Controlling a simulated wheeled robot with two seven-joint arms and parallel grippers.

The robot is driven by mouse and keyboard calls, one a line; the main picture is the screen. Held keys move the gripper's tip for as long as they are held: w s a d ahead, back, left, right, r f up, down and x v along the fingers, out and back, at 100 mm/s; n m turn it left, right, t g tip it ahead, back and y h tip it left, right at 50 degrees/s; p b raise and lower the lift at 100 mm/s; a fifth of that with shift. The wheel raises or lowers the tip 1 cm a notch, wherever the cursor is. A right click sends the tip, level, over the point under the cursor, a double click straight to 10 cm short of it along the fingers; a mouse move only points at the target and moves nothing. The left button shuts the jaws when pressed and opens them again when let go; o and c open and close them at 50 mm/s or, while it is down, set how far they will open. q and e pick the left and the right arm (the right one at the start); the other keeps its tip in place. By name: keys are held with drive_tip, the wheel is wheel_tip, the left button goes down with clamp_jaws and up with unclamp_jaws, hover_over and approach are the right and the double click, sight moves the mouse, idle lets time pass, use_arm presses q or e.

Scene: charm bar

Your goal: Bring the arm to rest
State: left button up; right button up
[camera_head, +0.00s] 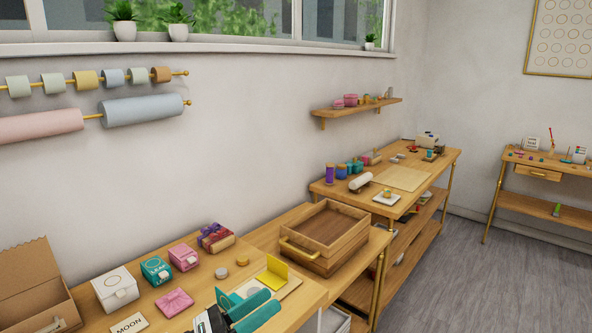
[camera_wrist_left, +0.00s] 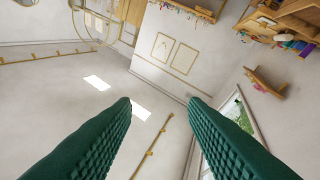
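My left gripper (camera_head: 268,303) shows at the bottom of the head view, in front of the near table (camera_head: 220,290). Its two green fingers also fill the lower part of the left wrist view (camera_wrist_left: 158,102). They stand well apart, with nothing between them. The left wrist view shows walls, wall rails and windows tilted, with no object close to the fingers. My right gripper is in neither view.
On the near table stand a yellow card (camera_head: 277,268), a wooden tray (camera_head: 325,228), a white box (camera_head: 115,288), a pink box (camera_head: 183,257) and an open cardboard box (camera_head: 35,290). A further workbench (camera_head: 405,177) stands behind. Grey floor (camera_head: 450,275) is clear at right.

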use_arm(q)
drive_tip(key=w+a+f+n+t+y, duration=0.15)
drive_tip(key=a+n+t+y, duration=0.45)
drive_tip(key=n, duration=0.6)
drive_tip(key=a+f+n+t+y, duration=0.3)
drive_tip(key=a+n+y, duration=0.2)
drive_tip(key=n+y, duration=0.55)
drive_tip(key=s+a+f+n+g+y, duration=0.2)
drive_tip(key=f+n, duration=0.3)
drive_tip(key=s+a+f+n+g+y, duration=0.1)
drive_tip(key=s+a+f+n+g, duration=0.15)
drive_tip(key=f+n, duration=0.2)
drive_tip(key=s+f+n+g+h, duration=0.1)
drive_tip(key=s+f+n+g, duration=0.5)
drive_tip(key=s, duration=0.4)
drive_tip(key=s+f+n+g, duration=0.3)
drive_tip(key=s+f+g, duration=0.35)
drive_tip(key=s, duration=0.35)
wheel_tip(320, 180, down, 25)
drive_tip(key=d, duration=0.1)
drive_tip(key=s+a+f+g, duration=0.2)
drive_tip(key=s+a+f, duration=0.1)
drive_tip(key=s+f, duration=1.4)
drive_tip(key=shift+s+f, duration=0.25)
drive_tip(key=shift+f, duration=0.4)
